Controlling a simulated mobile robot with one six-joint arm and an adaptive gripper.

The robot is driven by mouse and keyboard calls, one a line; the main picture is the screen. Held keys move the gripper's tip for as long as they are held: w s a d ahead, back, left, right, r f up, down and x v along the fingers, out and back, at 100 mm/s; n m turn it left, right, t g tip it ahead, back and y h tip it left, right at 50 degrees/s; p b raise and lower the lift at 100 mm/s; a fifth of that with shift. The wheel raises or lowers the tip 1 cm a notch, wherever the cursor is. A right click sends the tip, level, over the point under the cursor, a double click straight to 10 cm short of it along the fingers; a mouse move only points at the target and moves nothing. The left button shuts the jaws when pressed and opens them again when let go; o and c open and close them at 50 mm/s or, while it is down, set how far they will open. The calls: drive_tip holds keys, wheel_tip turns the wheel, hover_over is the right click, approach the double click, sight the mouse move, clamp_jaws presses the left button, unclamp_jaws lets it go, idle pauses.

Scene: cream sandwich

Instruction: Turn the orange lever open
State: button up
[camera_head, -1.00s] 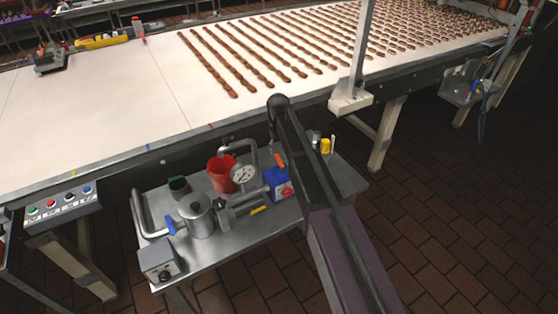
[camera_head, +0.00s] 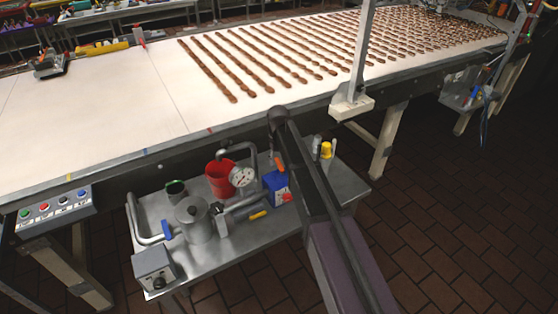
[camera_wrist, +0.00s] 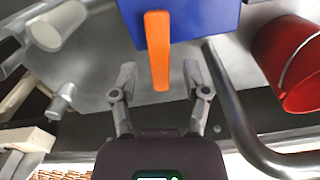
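The orange lever (camera_head: 279,161) sticks up from a blue box (camera_head: 272,188) on the metal cart, just left of my arm in the head view. In the wrist view the lever (camera_wrist: 157,48) hangs down from the blue box (camera_wrist: 208,14) at the top of the picture. My gripper (camera_wrist: 159,72) is open and empty. Its two fingers stand on either side of the lever's free end in the picture, with gaps on both sides; depth is hard to judge.
A red bucket (camera_head: 219,180), a gauge (camera_head: 242,176) and a metal pot (camera_head: 194,218) stand left of the blue box. In the wrist view a curved metal pipe (camera_wrist: 235,105) runs close to the right finger. A conveyor (camera_head: 100,110) with brown rows lies behind the cart.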

clamp_jaws()
drive_tip(key=m, duration=0.2)
drive_tip(key=d+m, duration=0.1)
drive_tip(key=m, duration=0.2)
drive_tip(key=d+m, duration=0.1)
drive_tip(key=m, duration=0.1)
drive_tip(key=shift+d+m, duration=0.25)
drive_tip(key=shift+m, duration=0.15)
drive_tip(key=shift+s+d+m, duration=0.2)
drive_tip(key=shift+d+m, duration=0.1)
drive_tip(key=shift+m, duration=0.9)
drive_tip(key=shift+s+d+m, duration=0.2)
drive_tip(key=shift+d+m, duration=0.15)
drive_tip(key=shift+m, duration=0.85)
drive_tip(key=shift+s+d+m, duration=0.2)
drive_tip(key=shift+d+m, duration=0.1)
drive_tip(key=shift+m, duration=0.9)
